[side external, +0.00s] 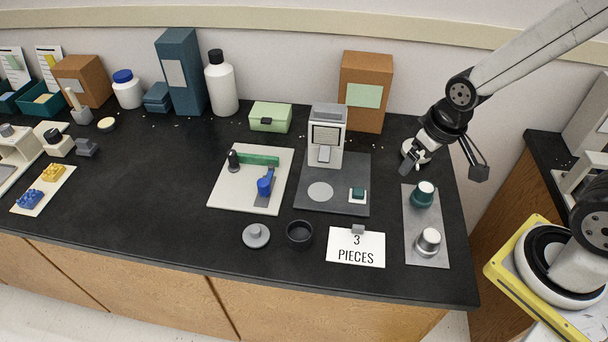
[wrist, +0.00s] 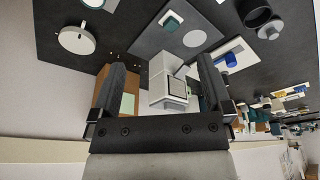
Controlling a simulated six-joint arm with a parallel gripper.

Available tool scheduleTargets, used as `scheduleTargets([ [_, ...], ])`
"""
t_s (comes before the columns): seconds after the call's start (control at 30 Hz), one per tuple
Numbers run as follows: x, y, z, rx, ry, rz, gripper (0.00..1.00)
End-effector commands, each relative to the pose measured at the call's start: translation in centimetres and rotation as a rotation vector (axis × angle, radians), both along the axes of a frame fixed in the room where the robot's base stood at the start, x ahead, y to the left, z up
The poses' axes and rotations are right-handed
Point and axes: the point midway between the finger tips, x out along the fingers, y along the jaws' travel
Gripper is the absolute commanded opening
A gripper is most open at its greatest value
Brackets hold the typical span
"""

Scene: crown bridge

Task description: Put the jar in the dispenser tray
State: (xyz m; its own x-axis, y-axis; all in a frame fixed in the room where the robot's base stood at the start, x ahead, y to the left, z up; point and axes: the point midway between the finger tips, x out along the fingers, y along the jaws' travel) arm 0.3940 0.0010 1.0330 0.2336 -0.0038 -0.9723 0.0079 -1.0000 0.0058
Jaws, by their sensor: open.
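A small dark open jar (side external: 299,236) stands near the front of the black bench, with a grey knobbed lid (side external: 256,236) lying to its left. In the wrist view the jar (wrist: 257,14) is at the top right. The white dispenser (side external: 327,135) stands on a dark grey base, with a pale round spot (side external: 320,192) in front of it; I take this spot as the tray, and it is empty. The spot also shows in the wrist view (wrist: 194,38). My gripper (side external: 442,172) is open and empty at the bench's right end, well away from the jar.
A "3 PIECES" card (side external: 356,249) stands right of the jar. A grey plate (side external: 425,225) with two capped containers lies at the right. A white board (side external: 235,191) with a blue and green device lies left of the dispenser. A brown box (side external: 366,90) stands behind.

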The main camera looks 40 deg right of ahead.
Motion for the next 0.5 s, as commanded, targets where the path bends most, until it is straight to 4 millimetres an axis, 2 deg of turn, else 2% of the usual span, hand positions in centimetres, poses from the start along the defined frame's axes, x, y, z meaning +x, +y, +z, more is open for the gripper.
scheduleTargets([
  [0.27, 2.8, 1.3, -1.4, -0.054, -0.035, 0.105, 1.00],
  [0.5, 6.8, 4.9, -4.1, -0.087, -0.103, 0.293, 1.00],
])
